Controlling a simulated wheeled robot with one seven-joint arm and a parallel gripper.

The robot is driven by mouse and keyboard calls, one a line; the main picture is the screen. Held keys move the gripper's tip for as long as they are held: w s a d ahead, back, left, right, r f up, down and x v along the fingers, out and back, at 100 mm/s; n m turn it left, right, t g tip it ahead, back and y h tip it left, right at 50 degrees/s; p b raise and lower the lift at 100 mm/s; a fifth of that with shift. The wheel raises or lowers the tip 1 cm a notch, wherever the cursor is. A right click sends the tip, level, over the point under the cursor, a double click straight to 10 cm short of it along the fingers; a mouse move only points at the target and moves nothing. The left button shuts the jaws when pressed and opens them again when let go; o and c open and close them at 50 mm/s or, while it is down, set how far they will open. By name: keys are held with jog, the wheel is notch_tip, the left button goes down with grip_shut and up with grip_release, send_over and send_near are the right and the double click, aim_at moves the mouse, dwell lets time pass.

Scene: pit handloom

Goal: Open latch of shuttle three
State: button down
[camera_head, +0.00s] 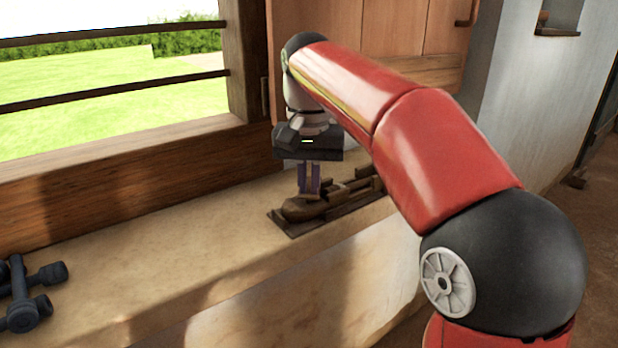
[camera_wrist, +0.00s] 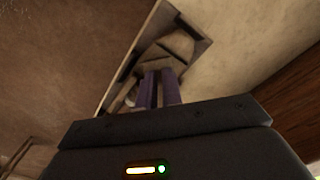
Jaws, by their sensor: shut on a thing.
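My gripper (camera_head: 309,193) points down over a dark wooden tray (camera_head: 290,227) on the window ledge. Several brown wooden shuttles lie in the tray; the nearest shuttle (camera_head: 301,209) is right under my fingertips. My gripper's two purple-grey fingers are close together, shut on a small part at that shuttle. The fingers hide this part, and I cannot tell which numbered shuttle it is or how its latch stands. In the wrist view the fingers (camera_wrist: 159,88) reach to the wooden pieces in the tray (camera_wrist: 128,62).
The pale ledge (camera_head: 170,250) is clear left of the tray. Dark dumbbell-like pieces (camera_head: 30,290) lie at its left end. A barred window with a wooden frame (camera_head: 130,172) stands behind, and a wooden shutter (camera_head: 400,40) rises behind the arm.

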aim_at(309, 191)
jog(key=n+p, duration=0.3)
jog(key=n, duration=0.1)
jog(key=shift+r+p, duration=0.2)
jog(key=shift+p, duration=0.15)
jog(key=shift+f+n+p, duration=0.15)
jog(key=shift+n+p, duration=1.1)
jog(key=shift+n, duration=0.85)
jog(key=c, duration=1.8)
grip_release()
notch_tip(309, 191, up, 8)
jog(key=shift+f+p, duration=0.15)
jog(key=shift+p, duration=0.7)
jog(key=shift+d, duration=0.1)
